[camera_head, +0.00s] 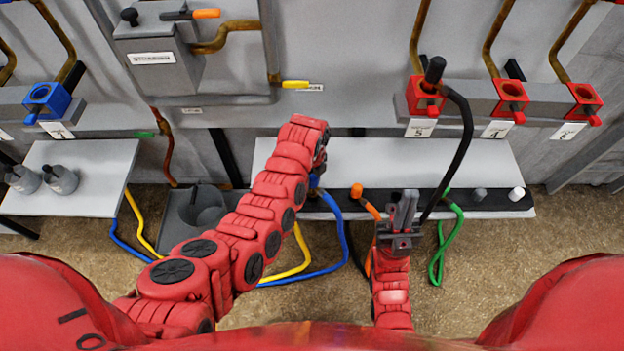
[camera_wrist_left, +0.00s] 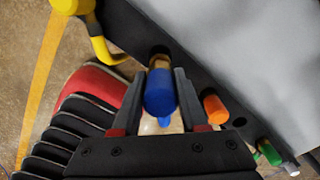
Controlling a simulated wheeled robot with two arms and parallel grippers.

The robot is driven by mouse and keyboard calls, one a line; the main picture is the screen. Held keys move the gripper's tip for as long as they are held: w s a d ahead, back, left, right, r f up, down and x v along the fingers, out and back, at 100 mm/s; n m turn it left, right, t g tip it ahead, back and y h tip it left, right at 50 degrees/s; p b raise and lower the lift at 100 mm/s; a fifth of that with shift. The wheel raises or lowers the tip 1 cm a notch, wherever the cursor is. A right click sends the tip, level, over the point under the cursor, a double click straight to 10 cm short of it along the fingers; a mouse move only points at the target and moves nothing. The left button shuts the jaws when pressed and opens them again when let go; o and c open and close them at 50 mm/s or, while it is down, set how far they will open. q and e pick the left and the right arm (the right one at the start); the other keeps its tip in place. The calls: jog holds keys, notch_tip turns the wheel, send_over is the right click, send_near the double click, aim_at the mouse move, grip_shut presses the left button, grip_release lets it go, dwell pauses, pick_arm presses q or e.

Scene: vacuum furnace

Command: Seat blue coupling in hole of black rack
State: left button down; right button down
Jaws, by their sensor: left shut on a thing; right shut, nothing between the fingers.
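The blue coupling (camera_wrist_left: 161,95) is between the fingers of my left gripper (camera_wrist_left: 158,76), which is shut on it. Its brass-coloured end points at a dark round hole in the black rack (camera_wrist_left: 198,68). I cannot tell whether the end is inside the hole or just short of it. In the head view, the black rack (camera_head: 460,206) runs along the front of a light shelf; my left arm hides most of the left gripper there, and only a little blue (camera_head: 314,181) shows. My right gripper (camera_head: 404,208) is shut and empty, in front of the rack.
A yellow coupling (camera_wrist_left: 74,4) is at the other side. A black hose (camera_head: 466,130) hangs near my right gripper.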

pick_arm(q)
jog(key=shift+f+b, duration=1.8)
jog(key=shift+f, duration=0.15)
jog(key=shift+f+b, duration=0.35)
jog(key=shift+f, duration=0.9)
jog(key=shift+f, duration=0.25)
jog(key=shift+c, duration=1.8)
grip_release()
